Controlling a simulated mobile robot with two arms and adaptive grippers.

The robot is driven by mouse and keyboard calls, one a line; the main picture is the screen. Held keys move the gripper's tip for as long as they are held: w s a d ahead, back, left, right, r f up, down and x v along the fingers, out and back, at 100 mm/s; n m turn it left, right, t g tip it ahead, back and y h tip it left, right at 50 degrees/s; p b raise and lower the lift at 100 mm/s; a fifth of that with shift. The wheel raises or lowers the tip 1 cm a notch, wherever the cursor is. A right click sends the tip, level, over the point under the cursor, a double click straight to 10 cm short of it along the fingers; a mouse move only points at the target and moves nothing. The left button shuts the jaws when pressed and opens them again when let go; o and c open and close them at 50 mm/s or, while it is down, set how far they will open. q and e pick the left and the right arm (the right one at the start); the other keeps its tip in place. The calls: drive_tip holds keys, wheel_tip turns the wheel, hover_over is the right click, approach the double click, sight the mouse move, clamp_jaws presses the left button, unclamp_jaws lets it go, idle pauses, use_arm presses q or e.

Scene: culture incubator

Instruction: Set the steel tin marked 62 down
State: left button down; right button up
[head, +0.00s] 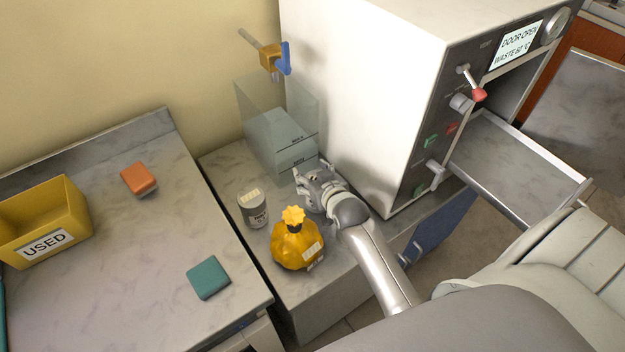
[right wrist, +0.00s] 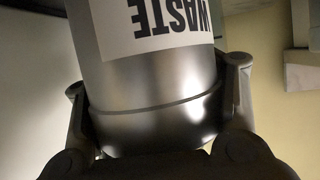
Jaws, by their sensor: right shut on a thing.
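My right gripper (head: 312,184) is over the grey bench, between the incubator and an amber bottle. In the right wrist view its fingers (right wrist: 157,80) are on both sides of a shiny steel tin (right wrist: 165,85) and shut on it. The tin's white label reads WASTE upside down; no number shows. In the head view I cannot make out the held tin, which the hand seems to hide. A separate grey tin (head: 254,210) with a pale label stands on the bench, left of the gripper. My left gripper is not in view.
The amber bottle (head: 296,246) stands close in front of the hand. A clear tank (head: 274,115) with a tap above is behind. The white incubator (head: 365,95) is to the right, door open (head: 515,165). A yellow USED bin (head: 75,215) is on the left table.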

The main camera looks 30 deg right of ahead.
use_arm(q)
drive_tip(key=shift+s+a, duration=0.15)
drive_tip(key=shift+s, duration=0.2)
use_arm(e)
drive_tip(key=shift+f, duration=0.85)
drive_tip(key=shift+f, duration=0.1)
drive_tip(key=o, duration=1.4)
drive_tip(key=shift+f, duration=0.1)
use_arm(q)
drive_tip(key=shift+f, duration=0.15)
use_arm(e)
drive_tip(key=shift+s+r, duration=0.1)
drive_tip(key=shift+r, duration=0.15)
drive_tip(key=v, duration=1.1)
drive_tip(key=shift+s+r, duration=0.2)
drive_tip(key=shift+s, duration=0.15)
